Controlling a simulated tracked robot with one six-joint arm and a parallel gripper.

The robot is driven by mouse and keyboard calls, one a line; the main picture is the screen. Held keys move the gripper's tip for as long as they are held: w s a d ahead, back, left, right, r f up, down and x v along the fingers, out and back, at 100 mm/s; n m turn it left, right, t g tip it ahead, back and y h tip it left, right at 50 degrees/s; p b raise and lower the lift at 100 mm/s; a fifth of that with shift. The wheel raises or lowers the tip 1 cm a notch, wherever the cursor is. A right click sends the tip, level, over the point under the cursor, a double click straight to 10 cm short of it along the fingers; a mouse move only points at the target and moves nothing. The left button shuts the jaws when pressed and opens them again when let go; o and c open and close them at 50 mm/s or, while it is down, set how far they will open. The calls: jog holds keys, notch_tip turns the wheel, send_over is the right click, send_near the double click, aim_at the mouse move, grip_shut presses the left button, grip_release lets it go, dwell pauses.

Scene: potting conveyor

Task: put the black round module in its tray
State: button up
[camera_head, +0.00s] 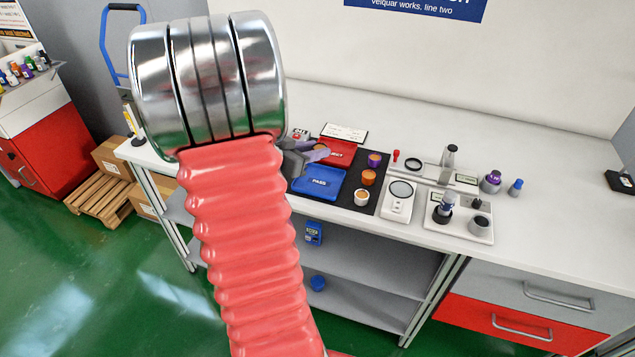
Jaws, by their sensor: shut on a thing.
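My gripper (312,154) is shut over the left part of the bench, at the trays. The big arm joint and red sleeve in front hide much of it. What it grips is hidden, and no loose black round module stands out on the mat, so the held thing is probably that module. The blue PASS tray (320,180) lies just below the gripper in the picture. The red REJECT tray (345,153) lies just behind it. I cannot tell the gripper's height above them.
On the dark mat (365,205) stand a purple (374,159), an orange (368,177) and a white-and-orange round piece (361,198). A white device (398,201), a black ring (413,164) and a fixture plate (460,227) are to the right.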

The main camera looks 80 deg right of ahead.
send_over(314, 186)
jog(key=shift+f, duration=2.75)
jog(key=shift+f, duration=0.1)
jog(key=shift+f, duration=2)
jog(key=shift+f, duration=0.1)
jog(key=o, duration=1)
jog(key=shift+o, duration=0.2)
jog(key=v, duration=1.2)
